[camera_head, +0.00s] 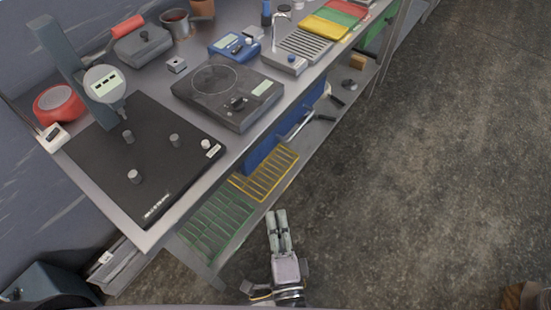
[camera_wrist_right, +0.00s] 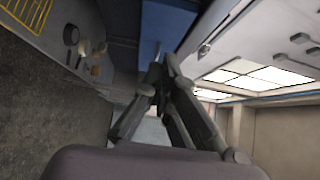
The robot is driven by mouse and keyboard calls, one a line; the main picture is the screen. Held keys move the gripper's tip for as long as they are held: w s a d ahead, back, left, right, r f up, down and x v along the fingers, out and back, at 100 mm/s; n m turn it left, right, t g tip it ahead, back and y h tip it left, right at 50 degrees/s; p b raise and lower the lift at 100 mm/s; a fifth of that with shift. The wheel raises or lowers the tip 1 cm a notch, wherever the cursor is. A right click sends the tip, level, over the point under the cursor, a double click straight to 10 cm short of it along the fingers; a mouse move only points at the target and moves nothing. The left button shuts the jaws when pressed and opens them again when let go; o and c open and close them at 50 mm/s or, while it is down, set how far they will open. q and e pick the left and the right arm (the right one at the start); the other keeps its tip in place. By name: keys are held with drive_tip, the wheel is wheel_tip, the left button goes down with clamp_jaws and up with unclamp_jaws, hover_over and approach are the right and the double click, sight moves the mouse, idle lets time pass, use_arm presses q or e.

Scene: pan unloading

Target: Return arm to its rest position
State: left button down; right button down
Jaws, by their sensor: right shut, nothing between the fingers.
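My right gripper (camera_head: 278,232) is low in the head view, over the floor just off the bench's front edge. Its two fingers lie side by side, shut and empty, pointing up the picture along the bench. In the right wrist view its fingers (camera_wrist_right: 166,85) converge at the middle with nothing between them. My left gripper is not in view.
The metal workbench (camera_head: 228,152) runs diagonally on the left, holding a black plate with a dial gauge (camera_head: 106,84) and a dark scale (camera_head: 228,92). A lower shelf holds yellow (camera_head: 265,174) and green (camera_head: 217,222) racks. The concrete floor (camera_head: 430,150) at right is mostly clear.

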drive_tip(key=s+d+f+n+g, duration=0.15)
drive_tip(key=f+n, duration=0.25)
drive_tip(key=f, duration=0.4)
drive_tip(key=s+d+f+n+g+y, duration=0.1)
drive_tip(key=s+f+n+g, duration=0.15)
drive_tip(key=f, duration=0.65)
drive_tip(key=s+d+f+n+g, duration=0.1)
drive_tip(key=d+f+n+g, duration=0.2)
drive_tip(key=f, duration=0.5)
drive_tip(key=s+d+f+n+g+h, duration=0.4)
drive_tip(key=s+d+f+n+g, duration=0.4)
drive_tip(key=s+d+f, duration=1)
wheel_tip(320, 180, down, 3)
drive_tip(key=shift+s+d+r+n+g, duration=0.2)
drive_tip(key=shift+s+d+n+g, duration=0.2)
drive_tip(key=shift+s+g, duration=0.55)
drive_tip(key=shift+s, duration=0.15)
